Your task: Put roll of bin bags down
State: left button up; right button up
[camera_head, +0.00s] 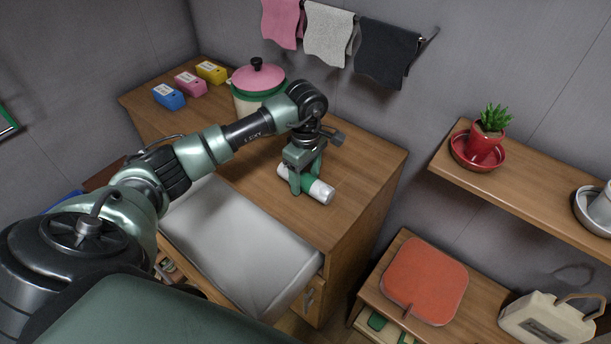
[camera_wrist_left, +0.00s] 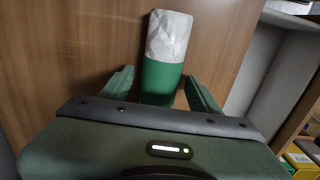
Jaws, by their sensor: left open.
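The roll of bin bags (camera_head: 321,191), white with a green band, lies on the wooden countertop (camera_head: 262,190) near its front right corner. In the left wrist view the roll (camera_wrist_left: 166,60) lies on the wood between the two fingers. My left gripper (camera_head: 307,188) is over the roll from above, its fingers on either side of it. In the left wrist view my left gripper (camera_wrist_left: 162,90) is open, with a gap visible beside the roll. My right gripper is not in view.
A pot with a pink lid (camera_head: 258,76) and blue, pink and yellow boxes (camera_head: 190,84) stand at the back left of the counter. Towels (camera_head: 328,34) hang above.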

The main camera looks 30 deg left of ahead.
aim_at(306, 176)
pick_arm(q)
jog(key=shift+w+r, duration=0.1)
jog(key=shift+r, duration=0.3)
notch_tip(306, 176, up, 11)
jog(key=b, duration=0.2)
jog(key=shift+r, duration=0.2)
jog(key=shift+d+f, duration=0.1)
